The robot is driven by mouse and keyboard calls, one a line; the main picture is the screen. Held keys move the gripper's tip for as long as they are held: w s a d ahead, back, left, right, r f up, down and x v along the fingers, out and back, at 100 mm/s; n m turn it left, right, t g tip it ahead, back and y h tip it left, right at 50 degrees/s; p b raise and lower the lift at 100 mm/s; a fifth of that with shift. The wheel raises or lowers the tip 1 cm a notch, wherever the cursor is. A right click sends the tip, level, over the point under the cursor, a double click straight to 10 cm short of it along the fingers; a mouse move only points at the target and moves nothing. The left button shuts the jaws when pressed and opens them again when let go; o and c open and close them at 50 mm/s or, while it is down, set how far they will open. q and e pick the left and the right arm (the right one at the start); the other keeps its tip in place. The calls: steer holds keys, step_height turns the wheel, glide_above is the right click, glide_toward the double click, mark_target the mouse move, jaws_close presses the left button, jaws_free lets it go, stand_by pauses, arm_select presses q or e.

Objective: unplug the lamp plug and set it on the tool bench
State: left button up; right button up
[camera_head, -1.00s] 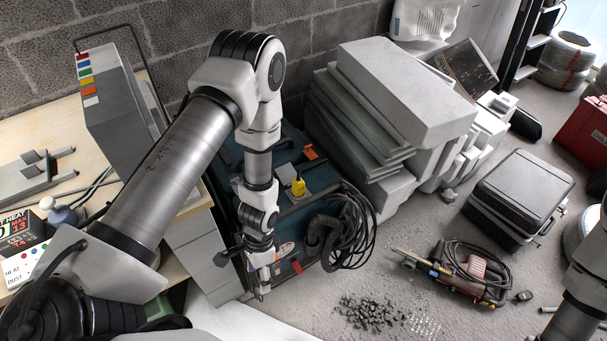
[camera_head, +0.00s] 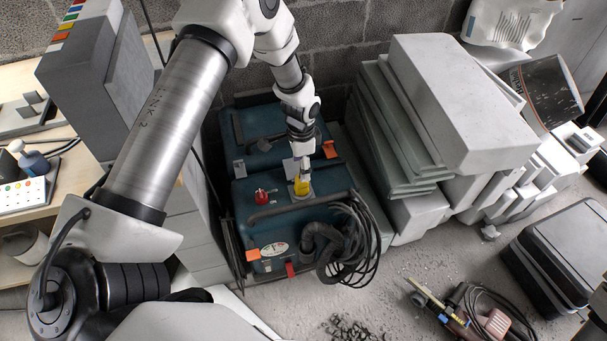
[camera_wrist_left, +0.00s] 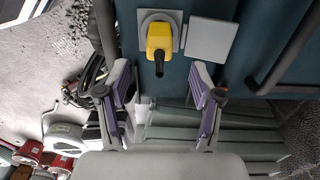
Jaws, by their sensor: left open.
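A yellow plug (camera_head: 302,187) with a short dark cord stub sits in a grey square socket plate on a teal machine (camera_head: 285,222). It also shows in the left wrist view (camera_wrist_left: 160,38), at the top centre, upright in its socket. I take it for the lamp plug; no label shows. My left gripper (camera_head: 303,166) is just behind the plug in the head view. In the left wrist view its two fingers (camera_wrist_left: 161,80) are apart, with nothing between them and the plug beyond the tips. The tool bench (camera_head: 48,72) has a pale wooden top at the left. My right gripper is out of view.
Stacked grey slabs (camera_head: 455,105) stand close on the right. A tall grey box (camera_head: 95,85) stands on the bench.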

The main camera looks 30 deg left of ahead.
mark_target(302, 184)
arm_select(q)
steer(key=shift+f, duration=0.2)
step_height(302, 184, down, 9)
steer(key=b, duration=0.6)
steer(key=shift+r+b, duration=0.1)
steer(key=shift+b, duration=0.25)
steer(key=shift+r+p, duration=0.1)
steer(key=shift+p, duration=0.3)
stand_by(0.5)
jaws_close()
steer(key=shift+r, duration=0.1)
steer(key=shift+r+p, duration=2.65)
steer(key=shift+r, duration=0.2)
